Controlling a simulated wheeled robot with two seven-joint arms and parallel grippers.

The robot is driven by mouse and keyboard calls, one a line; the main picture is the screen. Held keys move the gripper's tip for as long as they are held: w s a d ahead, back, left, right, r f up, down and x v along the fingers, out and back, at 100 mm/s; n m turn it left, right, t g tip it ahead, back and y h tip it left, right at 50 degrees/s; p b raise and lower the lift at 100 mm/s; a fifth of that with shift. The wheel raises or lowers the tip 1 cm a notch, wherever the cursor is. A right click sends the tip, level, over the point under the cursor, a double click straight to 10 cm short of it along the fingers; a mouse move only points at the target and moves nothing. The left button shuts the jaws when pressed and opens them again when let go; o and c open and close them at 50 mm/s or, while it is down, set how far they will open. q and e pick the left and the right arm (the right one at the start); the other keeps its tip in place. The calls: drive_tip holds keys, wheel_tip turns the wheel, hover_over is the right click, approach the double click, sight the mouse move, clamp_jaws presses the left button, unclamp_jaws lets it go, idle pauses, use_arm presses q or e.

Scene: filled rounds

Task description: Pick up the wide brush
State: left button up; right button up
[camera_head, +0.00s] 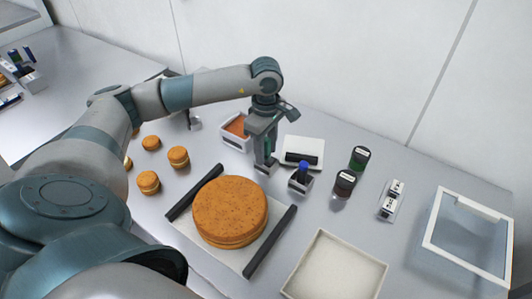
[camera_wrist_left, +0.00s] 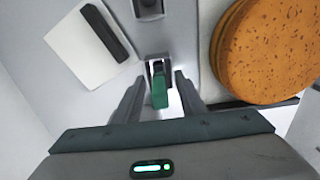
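A green-handled tool (camera_wrist_left: 159,92) stands in a small grey holder (camera_wrist_left: 158,62), seen in the left wrist view. It looks like the brush, but its lower end is hidden, so I cannot tell its width. My left gripper (camera_head: 267,166) points down over it, and in the left wrist view the two fingers (camera_wrist_left: 160,88) stand either side of the green handle with gaps between. The gripper is open. A blue-topped tool (camera_head: 304,166) stands in a dark holder (camera_head: 300,183) just right of the gripper. My right gripper is not in view.
A large round cake (camera_head: 230,210) lies on a board between dark bars, front left of the gripper. An orange-filled tray (camera_head: 237,130), a white plate with a black bar (camera_head: 302,158), jars (camera_head: 345,183) and an empty beige tray (camera_head: 335,268) stand around. Small cakes (camera_head: 178,156) lie left.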

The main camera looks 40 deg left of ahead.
sight(266, 139)
use_arm(q)
drive_tip(key=shift+f, duration=0.2)
idle(0.3)
clamp_jaws()
drive_tip(key=shift+r, duration=0.15)
drive_tip(key=shift+r+b, duration=0.45)
drive_tip(key=shift+r, duration=0.15)
wheel_tip(266, 139, up, 7)
drive_tip(key=b, duration=0.2)
drive_tip(key=shift+r+b, duration=0.2)
drive_tip(key=shift+b, duration=0.15)
drive_tip(key=shift+r, duration=0.6)
